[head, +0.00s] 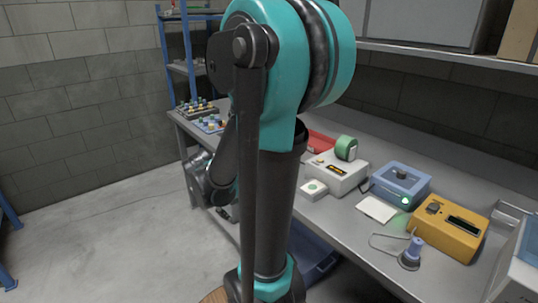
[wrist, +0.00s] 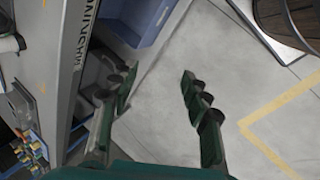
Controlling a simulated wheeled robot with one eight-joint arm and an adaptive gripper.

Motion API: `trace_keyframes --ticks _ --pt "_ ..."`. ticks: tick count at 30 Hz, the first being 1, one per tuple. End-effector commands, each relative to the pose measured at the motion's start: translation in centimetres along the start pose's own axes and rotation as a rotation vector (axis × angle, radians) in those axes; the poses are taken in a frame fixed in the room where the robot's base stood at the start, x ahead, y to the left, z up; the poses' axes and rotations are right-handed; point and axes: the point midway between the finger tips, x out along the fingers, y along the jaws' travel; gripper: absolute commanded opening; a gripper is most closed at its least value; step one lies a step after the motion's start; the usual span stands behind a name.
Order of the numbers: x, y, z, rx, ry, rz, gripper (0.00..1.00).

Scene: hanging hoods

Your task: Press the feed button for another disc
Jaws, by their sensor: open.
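A small white box with a round green button (head: 314,188) sits on the bench at the front edge, just right of my arm. Behind it is a larger white machine (head: 337,173) with a green roll on top and a dark yellow-marked label; I cannot read the label. My gripper (wrist: 158,84) is open and empty in the wrist view, above the floor beside the bench. In the head view my arm hides part of the bench, and my gripper is hard to make out left of it. The button does not show in the wrist view.
Right along the grey bench (head: 380,245) are a white card (head: 376,209), a blue device (head: 400,184) with a lit green lamp, a yellow-orange device (head: 448,227) and a small stand (head: 410,255). A blue bin (wrist: 140,18) is below the bench. The floor is open at left.

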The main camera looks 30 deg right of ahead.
Motion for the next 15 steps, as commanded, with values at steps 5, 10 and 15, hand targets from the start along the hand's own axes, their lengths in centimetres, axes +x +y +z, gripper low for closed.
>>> trace_keyframes --ticks 5,10,15 --pt "1.0 5.8 -2.8 -0.28 -0.184 0.151 0.47" --pt "1.6 10.5 -5.5 -0.523 -0.393 0.266 0.47" --pt "1.9 13.9 -8.6 -0.729 -0.627 0.348 0.47"
